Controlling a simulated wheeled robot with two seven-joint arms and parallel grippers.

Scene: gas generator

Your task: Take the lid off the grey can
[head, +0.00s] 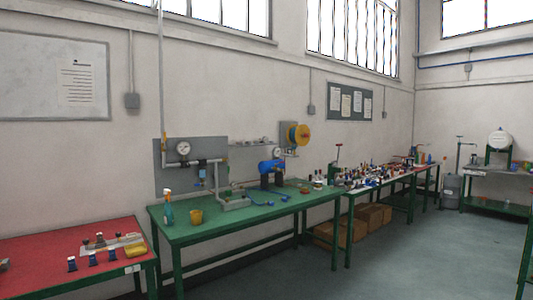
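A grey can (451,191) stands upright on the floor at the far right, beyond the end of the long row of benches. It is small and distant in the head view. Its top looks covered, but the lid's edge is too small to make out clearly. Neither of my grippers is in view.
A red-topped table (60,262) is near at left, and a green workbench (240,233) with gauges and tools stands along the wall. A cluttered bench (385,178) continues behind it, with cardboard boxes (331,236) underneath. The grey floor (420,255) at right is open.

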